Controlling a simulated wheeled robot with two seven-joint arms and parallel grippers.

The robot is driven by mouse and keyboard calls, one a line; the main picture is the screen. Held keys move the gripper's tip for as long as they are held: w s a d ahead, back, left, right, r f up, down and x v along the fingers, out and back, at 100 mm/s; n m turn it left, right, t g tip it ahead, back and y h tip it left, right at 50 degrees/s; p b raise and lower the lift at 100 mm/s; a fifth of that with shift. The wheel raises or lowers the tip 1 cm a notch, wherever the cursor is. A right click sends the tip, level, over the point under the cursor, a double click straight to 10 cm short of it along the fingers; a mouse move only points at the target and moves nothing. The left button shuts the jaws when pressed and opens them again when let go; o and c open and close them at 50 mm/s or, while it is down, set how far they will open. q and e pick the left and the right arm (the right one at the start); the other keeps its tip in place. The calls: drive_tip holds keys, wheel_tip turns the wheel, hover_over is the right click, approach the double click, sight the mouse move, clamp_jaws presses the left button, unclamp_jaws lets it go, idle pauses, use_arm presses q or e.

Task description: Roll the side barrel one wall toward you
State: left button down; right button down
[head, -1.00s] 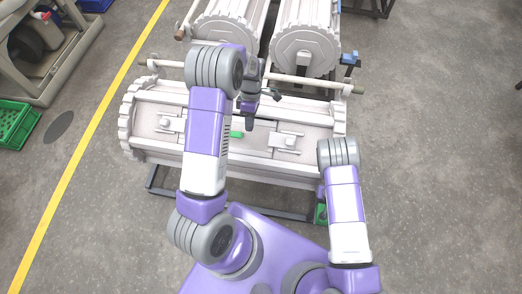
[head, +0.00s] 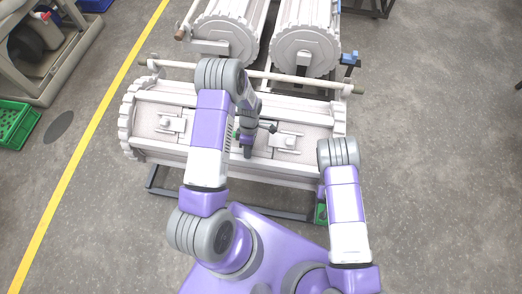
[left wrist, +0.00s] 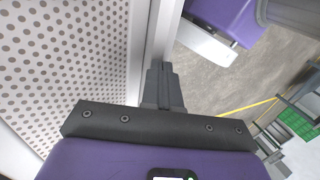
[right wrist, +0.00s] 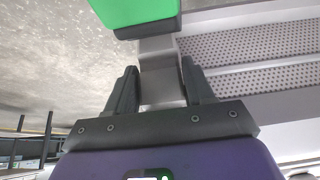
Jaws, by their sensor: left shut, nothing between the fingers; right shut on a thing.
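The side barrel (head: 225,165) lies crosswise in front of me, pale, with ribs, a toothed left end and latches on its upper wall. My left gripper (head: 247,153) is shut and empty, pointing down over the barrel's middle. In the left wrist view, its closed fingers (left wrist: 163,72) are beside a pale rib and a perforated wall (left wrist: 70,60); I cannot tell whether they touch. My right gripper (right wrist: 160,82) is shut on a grey post (right wrist: 160,65) with a green end (right wrist: 140,12). That green end also shows in the head view (head: 321,213), partly behind my right arm.
Two more barrels (head: 225,38) (head: 303,50) stand behind the side barrel. A long pale bar (head: 300,82) runs between them and it. A dark frame (head: 160,184) supports the side barrel. A green crate (head: 14,125) is at far left. The floor at right is clear.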

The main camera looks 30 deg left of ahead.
use_arm(q)
drive_tip(key=shift+f, duration=0.1)
drive_tip(key=shift+s+d+f, duration=0.25)
drive_tip(key=shift+s+f, duration=0.25)
use_arm(e)
drive_tip(key=shift+w+r, duration=0.1)
drive_tip(key=shift+w, duration=0.05)
drive_tip(key=c, duration=0.5)
unclamp_jaws()
use_arm(q)
drive_tip(key=shift+a+r, duration=0.1)
